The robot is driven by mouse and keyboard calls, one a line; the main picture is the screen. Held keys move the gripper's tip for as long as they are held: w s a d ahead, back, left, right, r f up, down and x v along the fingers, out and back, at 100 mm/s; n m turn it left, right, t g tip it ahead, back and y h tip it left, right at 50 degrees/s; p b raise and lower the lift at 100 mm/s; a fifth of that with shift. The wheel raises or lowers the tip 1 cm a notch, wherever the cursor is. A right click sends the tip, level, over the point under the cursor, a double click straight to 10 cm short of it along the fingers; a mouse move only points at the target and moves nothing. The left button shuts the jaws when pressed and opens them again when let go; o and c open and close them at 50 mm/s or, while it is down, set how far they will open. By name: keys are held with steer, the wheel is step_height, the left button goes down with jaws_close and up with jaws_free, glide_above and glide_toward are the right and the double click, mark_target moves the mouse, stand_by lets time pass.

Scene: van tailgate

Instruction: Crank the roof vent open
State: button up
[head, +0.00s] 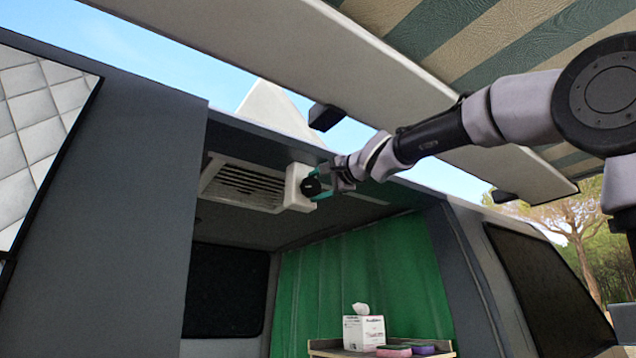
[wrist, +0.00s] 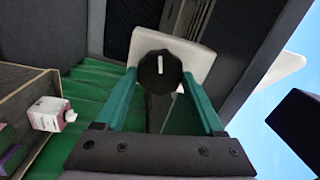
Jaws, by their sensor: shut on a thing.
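The roof vent (head: 243,186) is a slatted white panel in the van's ceiling. A white housing (head: 297,188) is at its right end and carries a round black knob, the crank. In the wrist view the black knob (wrist: 160,72) has a white pointer mark, and the white housing (wrist: 190,55) is behind it. My gripper (head: 322,187) reaches in from the right. Its green fingers (wrist: 155,90) are on either side of the knob and shut on it. In the head view the fingers partly hide the knob.
The raised tailgate (head: 330,75) and a striped awning (head: 500,40) are overhead, close to my arm. Below are a green curtain (head: 360,275) and a shelf (head: 330,350) with a tissue box (head: 363,333) and sponges (head: 394,351). The space under the vent is clear.

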steer(key=shift+s+a+r+m, duration=0.25)
steer(key=shift+s+r+m, duration=0.05)
steer(key=shift+m, duration=0.6)
steer(key=o, duration=1.4)
steer(key=shift+a, duration=0.2)
steer(key=shift+c, duration=0.2)
steer(key=shift+w+a+f, duration=0.3)
steer(key=shift+w+a, duration=0.05)
steer(key=shift+w, duration=0.05)
steer(key=r+v, duration=0.1)
steer(key=v, duration=0.9)
steer(key=shift+s+f, duration=0.35)
steer(key=shift+f, duration=0.1)
